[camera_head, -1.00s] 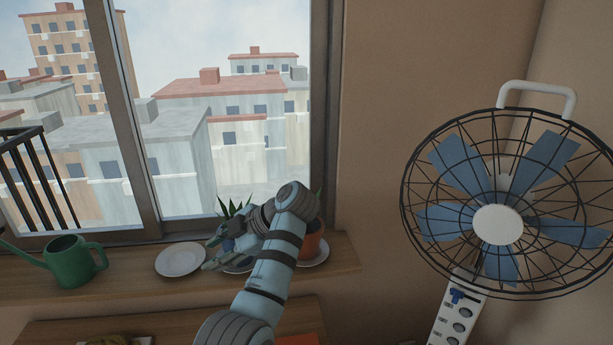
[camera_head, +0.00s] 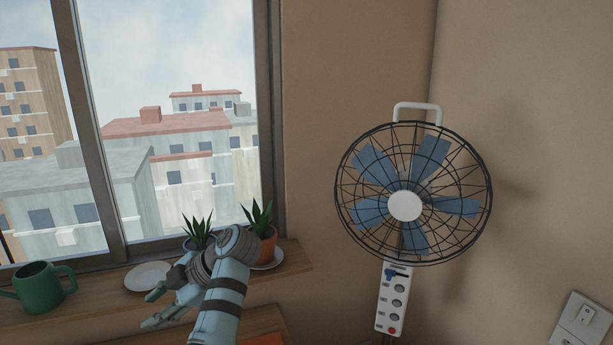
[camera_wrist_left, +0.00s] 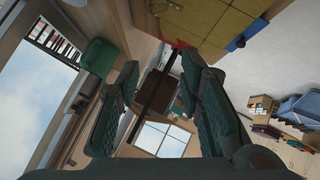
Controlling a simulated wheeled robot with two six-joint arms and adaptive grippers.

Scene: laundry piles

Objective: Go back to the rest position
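My left arm comes up from the bottom of the head view. Its gripper (camera_head: 151,309) points left, with two fingers apart and nothing between them. It hangs in front of the window sill, below the white plate and left of the potted plants. In the left wrist view the left gripper's two dark ribbed fingers (camera_wrist_left: 160,75) also stand apart, with only distant room behind them. My right gripper is not in view.
A green watering can (camera_head: 41,288), an empty white plate (camera_head: 148,275), a plant in a blue pot (camera_head: 199,233) and one in an orange pot (camera_head: 262,236) stand on the sill (camera_head: 100,308). A standing fan (camera_head: 405,206) is to the right.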

